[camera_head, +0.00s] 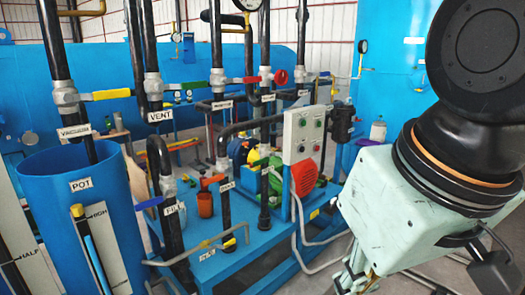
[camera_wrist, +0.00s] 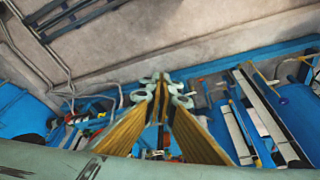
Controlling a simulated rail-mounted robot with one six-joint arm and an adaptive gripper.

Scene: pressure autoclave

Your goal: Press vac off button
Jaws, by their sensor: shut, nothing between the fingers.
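A pale grey control box (camera_head: 305,134) with small coloured buttons stands on a post near the middle of the head view. The button labels are too small to read, so I cannot tell which one is vac off. My gripper (camera_wrist: 162,82) shows in the wrist view with its two yellow-brown fingers shut together at the tips and nothing between them. It points at the floor and blue equipment, apart from any button. I cannot make out the control box in the wrist view. My arm fills the right of the head view, right of the box.
A blue pot (camera_head: 82,220) stands at the left with black pipes above it. Valves with a yellow handle (camera_head: 112,94) and a red handle (camera_head: 245,80) sit on the pipes.

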